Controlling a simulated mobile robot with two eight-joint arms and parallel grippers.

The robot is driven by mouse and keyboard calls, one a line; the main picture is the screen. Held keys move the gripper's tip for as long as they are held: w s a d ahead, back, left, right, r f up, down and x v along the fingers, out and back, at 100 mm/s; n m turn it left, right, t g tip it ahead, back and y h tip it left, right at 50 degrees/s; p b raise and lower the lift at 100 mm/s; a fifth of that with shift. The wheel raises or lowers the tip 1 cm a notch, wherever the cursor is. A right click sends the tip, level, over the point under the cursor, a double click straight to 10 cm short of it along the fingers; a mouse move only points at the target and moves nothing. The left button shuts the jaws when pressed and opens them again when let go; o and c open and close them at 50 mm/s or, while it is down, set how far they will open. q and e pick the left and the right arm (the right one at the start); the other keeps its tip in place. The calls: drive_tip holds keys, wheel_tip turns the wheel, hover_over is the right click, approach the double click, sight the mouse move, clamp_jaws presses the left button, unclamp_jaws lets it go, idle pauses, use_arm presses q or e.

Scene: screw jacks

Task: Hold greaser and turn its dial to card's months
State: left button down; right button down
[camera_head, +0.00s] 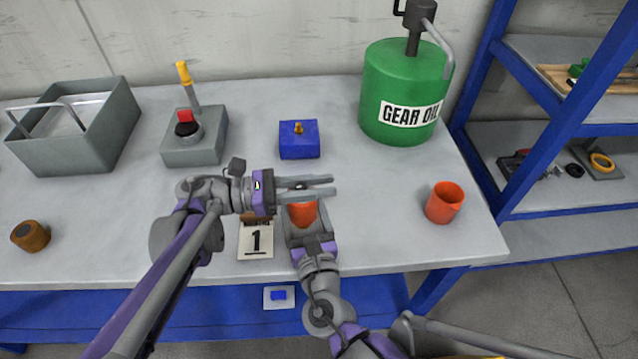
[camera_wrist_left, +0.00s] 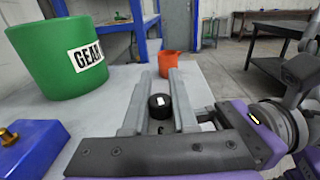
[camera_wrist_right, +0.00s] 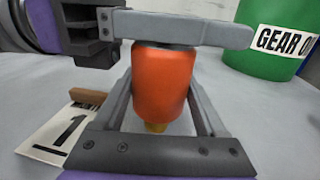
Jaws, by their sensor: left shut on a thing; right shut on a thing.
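The greaser is an orange cylinder (camera_head: 302,215) with a brass-coloured lower tip, seen in the right wrist view (camera_wrist_right: 165,85). My right gripper (camera_head: 303,208) is shut around its body and holds it upright. Its dial is a black knob with a white mark, seen from above in the left wrist view (camera_wrist_left: 160,106). My left gripper (camera_head: 334,186) lies level across the top of the greaser, shut on the dial. The white card (camera_head: 256,242) reads "1" and stands left of the greaser, against a small brown block; it also shows in the right wrist view (camera_wrist_right: 60,132).
An orange cup (camera_head: 444,204) stands to the right. Behind are a green gear oil can (camera_head: 400,85), a blue block with a brass fitting (camera_head: 299,145), a grey lever box (camera_head: 194,146) and a grey tray (camera_head: 75,152). A brown cylinder (camera_head: 31,237) stands at the left.

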use_arm(q)
drive_tip(key=shift+g, duration=0.3)
drive_tip(key=shift+s+a+m+g+y, duration=0.1)
drive_tip(key=shift+s+m+g+y, duration=0.2)
drive_tip(key=shift+m+g, duration=0.9)
drive_tip(key=shift+s+m+g+y, duration=0.3)
drive_tip(key=shift+m+g, duration=0.5)
drive_tip(key=shift+g, duration=0.8)
drive_tip(key=shift+s+a+m+g+y, duration=0.1)
drive_tip(key=shift+s+m+g+y, duration=0.2)
drive_tip(key=shift+m+g, duration=0.9)
drive_tip(key=shift+g, duration=0.4)
drive_tip(key=c, duration=0.7)
unclamp_jaws()
wheel_tip(320, 180, up, 10)
